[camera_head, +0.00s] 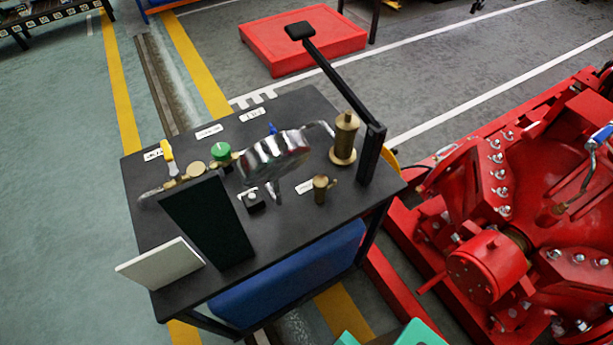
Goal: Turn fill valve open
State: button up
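Small valves and fittings sit on a black table (300,215). A yellow-handled valve (167,152) is at the left with its handle roughly upright, a green round knob (221,151) is right of it, and a small blue handle (272,128) shows behind a shiny metal cylinder (275,156). The white labels (208,131) are too small to read, so I cannot tell which one is the fill valve. My gripper is not clearly in view; teal pieces (420,333) at the bottom edge cannot be identified.
A dark upright panel (208,220) and a tilted white plate (160,263) stand at the table's front left. A black post with an arm (371,155) rises at the right, near a brass cylinder (345,138). Red machinery (490,265) fills the right. Floor is clear at left.

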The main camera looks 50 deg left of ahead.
aim_at(273, 132)
jog(key=k, duration=1)
jog(key=u, duration=1.75)
jog(key=i, duration=0.45)
jog(key=u, duration=0.3)
